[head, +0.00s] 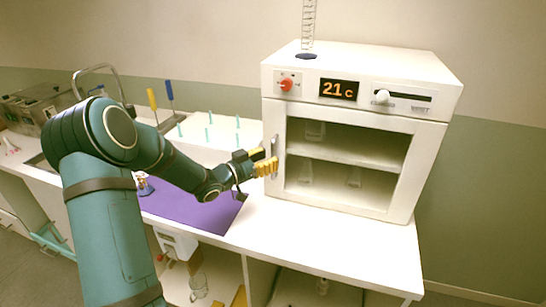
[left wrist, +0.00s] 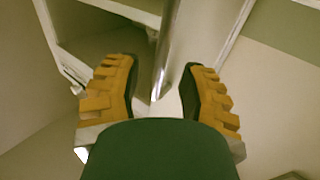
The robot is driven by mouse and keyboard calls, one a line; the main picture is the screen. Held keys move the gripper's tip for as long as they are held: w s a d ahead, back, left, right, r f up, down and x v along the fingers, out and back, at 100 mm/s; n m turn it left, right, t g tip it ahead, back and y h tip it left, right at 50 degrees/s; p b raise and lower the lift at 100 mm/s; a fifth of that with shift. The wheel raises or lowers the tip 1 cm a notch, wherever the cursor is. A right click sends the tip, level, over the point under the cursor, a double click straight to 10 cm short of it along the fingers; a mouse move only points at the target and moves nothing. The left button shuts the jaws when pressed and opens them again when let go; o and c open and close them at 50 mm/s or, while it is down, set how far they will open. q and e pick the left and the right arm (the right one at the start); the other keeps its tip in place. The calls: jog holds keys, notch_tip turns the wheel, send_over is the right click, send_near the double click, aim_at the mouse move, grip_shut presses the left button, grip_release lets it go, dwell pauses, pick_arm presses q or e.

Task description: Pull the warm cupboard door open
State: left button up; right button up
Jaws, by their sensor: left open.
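The warm cupboard (head: 365,75) is a white box on the bench with a display reading 21 c. Its windowed door (head: 350,205) looks shut, with the upright metal handle (head: 274,147) at its left edge. My left gripper (head: 267,162), with yellow fingers, is at the handle. In the left wrist view the handle (left wrist: 167,45) runs down between the open fingertips (left wrist: 160,85), with a gap on each side. The fingers are not closed on it. My right gripper is not in view.
A red knob (head: 286,85) and a pale slider (head: 382,97) sit above the door. Faint glassware stands on the shelves inside. A purple mat (head: 195,208) lies left of the cupboard. The bench front before the door is clear.

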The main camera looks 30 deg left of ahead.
pick_arm(q)
jog(key=shift+x, duration=1.2)
jog(key=shift+c, duration=0.4)
grip_shut()
jog(key=shift+s, duration=0.15)
